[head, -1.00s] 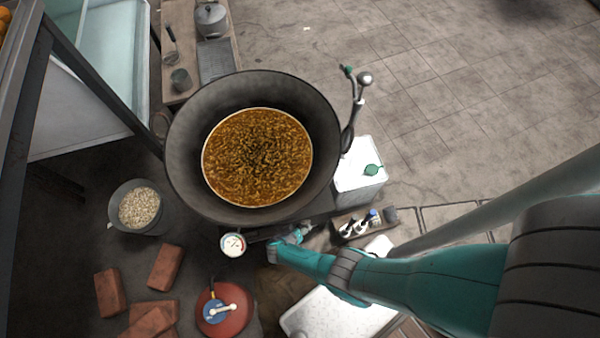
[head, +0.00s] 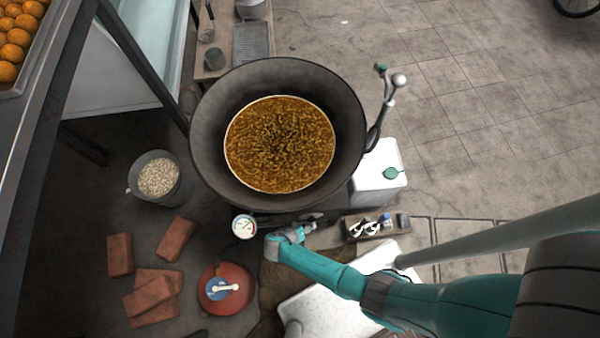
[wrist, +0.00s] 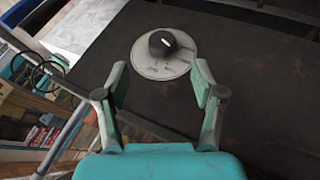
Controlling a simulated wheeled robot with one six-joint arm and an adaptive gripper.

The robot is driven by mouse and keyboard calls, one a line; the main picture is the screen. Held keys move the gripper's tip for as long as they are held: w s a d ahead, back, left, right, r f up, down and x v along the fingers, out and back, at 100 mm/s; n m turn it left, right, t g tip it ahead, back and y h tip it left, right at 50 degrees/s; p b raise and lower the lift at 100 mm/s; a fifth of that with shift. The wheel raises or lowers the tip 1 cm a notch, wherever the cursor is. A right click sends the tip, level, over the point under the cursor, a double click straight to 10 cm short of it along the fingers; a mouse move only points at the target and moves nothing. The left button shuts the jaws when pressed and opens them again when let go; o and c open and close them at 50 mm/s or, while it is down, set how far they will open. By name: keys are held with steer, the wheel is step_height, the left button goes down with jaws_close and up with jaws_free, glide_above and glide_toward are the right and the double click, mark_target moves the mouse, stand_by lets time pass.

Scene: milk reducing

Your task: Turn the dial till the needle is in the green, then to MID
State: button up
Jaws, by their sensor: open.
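The dial, a black knob (wrist: 162,43) with a white pointer mark, sits on a round white plate (wrist: 155,68) on a dark panel in the wrist view. Some lettering shows on the plate, too small to read. My gripper (wrist: 160,82) is open and empty, its two fingers spread below the knob in the picture and apart from it. In the head view my gripper (head: 308,229) is beside the burner under the wok, and the knob is hidden there.
A large wok (head: 350,110) of brown, grainy food stands above the gripper. A red gas cylinder (head: 240,292), bricks (head: 152,294) and a bucket (head: 172,189) lie to the left.

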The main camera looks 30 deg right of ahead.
steer(key=v, duration=0.4)
steer(key=shift+r, duration=0.1)
steer(key=t+y, duration=0.2)
steer(key=y, duration=0.4)
glide_toward(311, 219)
steer(key=shift+s, duration=0.75)
steer(key=x, duration=1)
steer(key=shift+w+f, duration=0.15)
steer(key=shift+f, duration=0.15)
steer(key=shift+d, duration=0.1)
steer(key=shift+c, duration=0.2)
steer(key=c, duration=1.1)
